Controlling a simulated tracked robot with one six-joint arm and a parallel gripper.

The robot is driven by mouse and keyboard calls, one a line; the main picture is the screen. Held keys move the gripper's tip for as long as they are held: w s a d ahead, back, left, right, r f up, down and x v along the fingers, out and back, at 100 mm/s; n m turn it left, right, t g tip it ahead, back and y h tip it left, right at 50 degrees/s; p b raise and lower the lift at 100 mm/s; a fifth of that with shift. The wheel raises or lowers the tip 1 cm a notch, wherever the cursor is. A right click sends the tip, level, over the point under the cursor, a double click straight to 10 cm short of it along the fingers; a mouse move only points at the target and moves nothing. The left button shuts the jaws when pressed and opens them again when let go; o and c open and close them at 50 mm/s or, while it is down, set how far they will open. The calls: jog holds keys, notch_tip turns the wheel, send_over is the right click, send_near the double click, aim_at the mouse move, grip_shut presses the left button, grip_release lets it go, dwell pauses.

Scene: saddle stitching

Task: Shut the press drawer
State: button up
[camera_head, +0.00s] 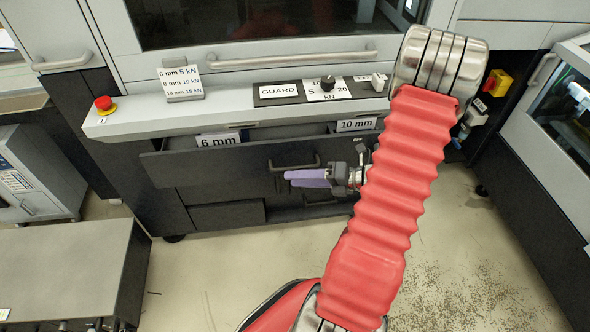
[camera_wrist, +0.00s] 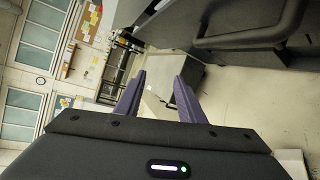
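The press drawer (camera_head: 215,164) is a wide dark grey drawer under the light worktop of the press, and it stands open. Its 6 mm (camera_head: 218,140) and 10 mm (camera_head: 357,125) labels show above the front edge. Its bar handle (camera_head: 294,166) is in the middle of the front. My gripper (camera_head: 288,178), with purple fingers, is near the handle in the head view; whether it touches the drawer I cannot tell. In the wrist view the fingers (camera_wrist: 160,80) are apart with nothing between them. The dark handle (camera_wrist: 248,40) there lies to the upper right, outside the fingers.
A control panel (camera_head: 322,90) and a red emergency button (camera_head: 104,104) are on the worktop. A grey table (camera_head: 70,265) stands at the lower left. A machine with a window (camera_head: 560,120) stands at right. The floor (camera_head: 230,265) before the drawer is clear.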

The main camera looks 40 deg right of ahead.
aim_at(296, 169)
jog(key=s+d+f+m+t+h, duration=0.3)
jog(key=s+d+f+m+h, duration=0.1)
jog(key=d+m, duration=0.5)
notch_tip(296, 169, down, 3)
jog(key=shift+s+d+r+m+t+h, duration=0.15)
jog(key=shift+s+d+m+t+h, duration=0.2)
jog(key=shift+m+h, duration=0.2)
jog(key=shift+w+a, duration=0.1)
jog(key=x, duration=1.3)
jog(key=shift+w+a, duration=0.1)
jog(key=shift+w, duration=0.25)
jog(key=shift+r, duration=0.1)
jog(key=shift+c, duration=0.6)
grip_shut()
